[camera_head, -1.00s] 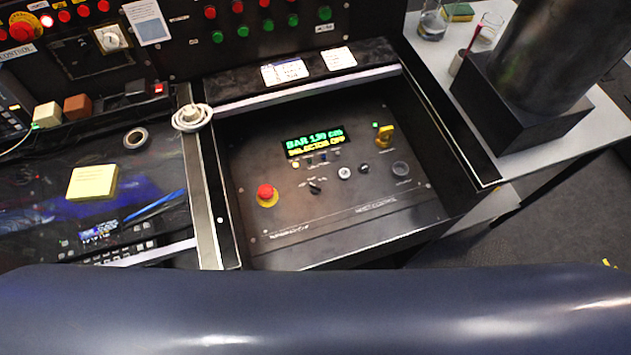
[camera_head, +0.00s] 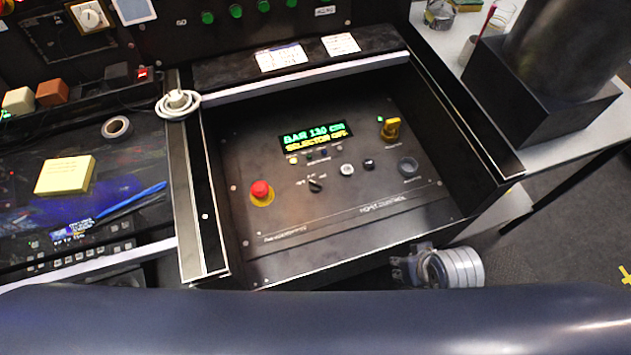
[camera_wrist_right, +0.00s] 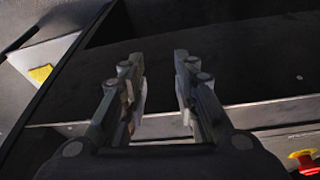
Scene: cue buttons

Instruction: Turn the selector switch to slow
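The selector switch (camera_head: 316,186) is a small black knob on the dark sloped control panel (camera_head: 300,235), with tiny labels around it. The display (camera_head: 315,137) above it reads a bar value in green and "SELECTOR OFF" in yellow. My right gripper (camera_head: 397,268) is at the panel's lower right edge in the head view, well apart from the switch. In the right wrist view its fingers (camera_wrist_right: 158,65) are spread with nothing between them. My left gripper is not in view.
The panel also has a red stop button (camera_head: 260,190) on yellow, a yellow key-like switch (camera_head: 390,129), a white button (camera_head: 347,169) and dark knobs. Raised side walls flank the panel. A white cable coil (camera_head: 178,104) lies at its upper left corner.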

